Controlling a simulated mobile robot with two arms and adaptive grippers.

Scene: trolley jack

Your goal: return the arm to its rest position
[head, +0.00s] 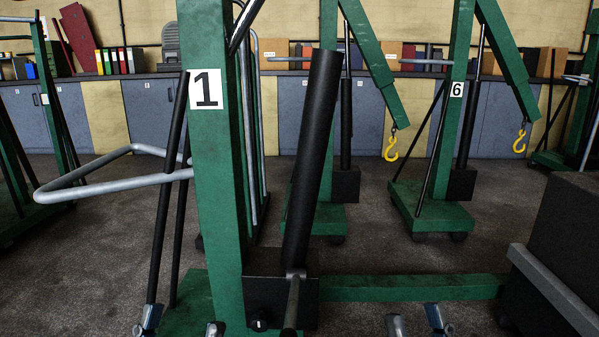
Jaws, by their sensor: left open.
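A green trolley jack (222,180) stands close in front of me, with a white plate marked 1 on its column. A thick black cylinder (312,150) leans slightly right on its black pump block (265,290). A grey metal lever (292,302) comes out at the cylinder's foot and runs down toward me. A small round knob (260,322) is on the block's front. My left gripper (183,326) is open and empty at the bottom edge, left of the block. My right gripper (416,326) shows two fingertips apart at the bottom edge, right of the lever. Neither touches the lever.
The jack's grey handle loop (110,180) sticks out left. A green leg (410,287) runs right along the floor toward a dark block (560,250). More green hoists, one marked 6 (457,89), with yellow hooks (392,145), stand behind. Blue cabinets (150,110) line the wall.

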